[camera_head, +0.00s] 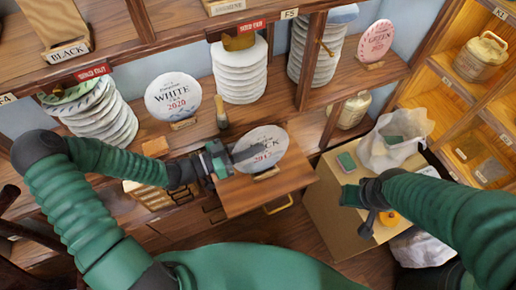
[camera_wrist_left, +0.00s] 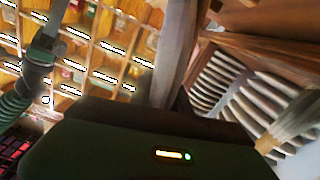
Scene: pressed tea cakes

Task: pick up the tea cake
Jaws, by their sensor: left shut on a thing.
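A round, pale tea cake (camera_head: 268,143) with dark lettering, partly reading "CK" and 2015, stands tilted up at the wooden pull-out board in the head view. My left gripper (camera_head: 232,158) is at its left edge, shut on it. The gripper covers part of the lettering. In the left wrist view a pale, blurred upright shape, probably the tea cake (camera_wrist_left: 174,55), rises beyond the dark gripper body. My right gripper (camera_head: 360,208) is over the cardboard box at the right, away from the cake; its jaw opening is unclear.
The wooden board (camera_head: 240,195) lies under the cake. A white 2020 cake (camera_head: 173,97) and wrapped stacks (camera_head: 240,75) stand on the shelf behind. A brush (camera_head: 222,113) stands close to the left gripper. A box (camera_head: 335,215) with a bag (camera_head: 395,150) is at right.

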